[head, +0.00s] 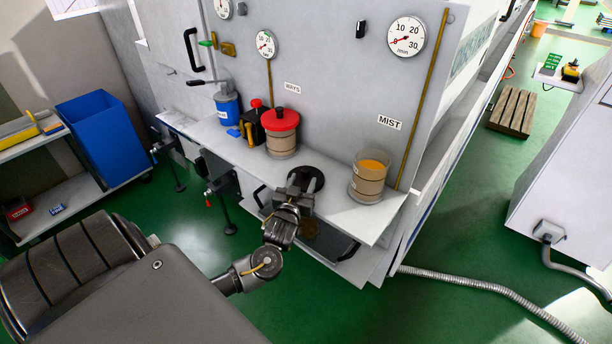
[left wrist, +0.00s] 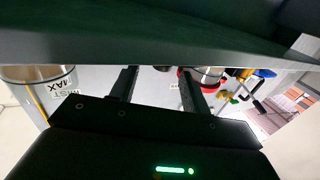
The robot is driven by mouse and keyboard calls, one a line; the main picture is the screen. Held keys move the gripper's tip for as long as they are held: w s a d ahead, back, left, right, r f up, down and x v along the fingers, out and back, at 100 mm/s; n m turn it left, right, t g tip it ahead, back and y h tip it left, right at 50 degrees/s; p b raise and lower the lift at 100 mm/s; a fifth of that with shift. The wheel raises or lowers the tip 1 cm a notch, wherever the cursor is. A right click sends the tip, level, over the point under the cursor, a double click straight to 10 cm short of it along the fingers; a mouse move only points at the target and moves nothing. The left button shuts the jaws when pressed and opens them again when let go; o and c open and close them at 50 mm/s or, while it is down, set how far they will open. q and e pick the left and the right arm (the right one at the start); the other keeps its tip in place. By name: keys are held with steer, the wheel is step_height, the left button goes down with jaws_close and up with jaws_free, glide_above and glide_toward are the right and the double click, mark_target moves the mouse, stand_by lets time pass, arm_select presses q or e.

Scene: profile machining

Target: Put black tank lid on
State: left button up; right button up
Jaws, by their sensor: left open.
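The black tank lid (head: 315,179) lies on the grey machine shelf (head: 233,151). My left gripper (head: 300,181) is open at the lid, with its fingers covering part of it. I cannot tell whether they touch it. The open fingers also show in the left wrist view (left wrist: 158,90). The MIST tank (head: 369,187) stands upright to the right of the lid, uncovered, with amber liquid inside. It shows at the left of the left wrist view (left wrist: 40,75). The WAYS tank (head: 281,138) stands behind left, with a red lid (head: 280,119) on it. My right gripper is not in view.
A black container with a red cap (head: 252,117) and a blue container (head: 227,104) stand farther left on the shelf. Gauges (head: 406,37) and a brass pipe (head: 425,95) are on the wall behind. A dark surface (left wrist: 150,35) crosses the top of the left wrist view.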

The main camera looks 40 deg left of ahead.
mark_target(304, 173)
arm_select(q)
steer(key=shift+w+a, duration=0.15)
steer(key=shift+w, duration=0.05)
steer(key=shift+w+a+r, duration=0.1)
steer(key=shift+r, duration=0.1)
steer(key=p+x, duration=0.2)
steer(key=x, duration=0.2)
steer(key=shift+w+a+f, duration=0.1)
steer(key=shift+w+a, duration=0.05)
steer(key=shift+a, duration=0.05)
steer(key=shift+w, duration=0.1)
steer(key=shift+c, duration=0.6)
jaws_close()
